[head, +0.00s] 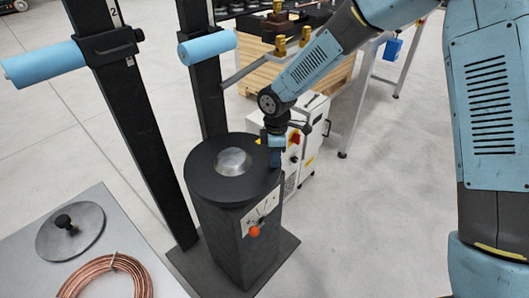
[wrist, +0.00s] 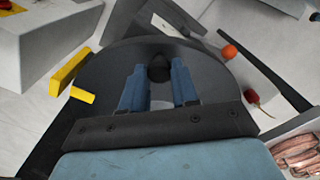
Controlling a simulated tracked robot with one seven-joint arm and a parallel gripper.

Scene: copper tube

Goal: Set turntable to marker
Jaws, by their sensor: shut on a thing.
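The turntable (head: 212,178) is a dark round disc with a silver dome (head: 232,161) at its middle, on a black pedestal (head: 226,240). In the wrist view the disc (wrist: 108,70) fills the middle. My gripper (head: 275,153) is at the disc's right rim; in the wrist view its blue fingers (wrist: 159,66) are shut on a black knob (wrist: 159,70). A long yellow bar (wrist: 70,72) lies beside the disc's left edge, and a short yellow strip (wrist: 82,95) sits close to its lower end. I cannot tell whether they touch or which is the marker.
The pedestal's front has a pale plate and an orange knob (head: 254,231). Two black posts with blue rollers (head: 208,47) stand behind and left. A grey table (head: 25,258) holds a copper coil (head: 112,270) and a round lid (head: 70,230). A white cabinet (head: 310,130) stands behind.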

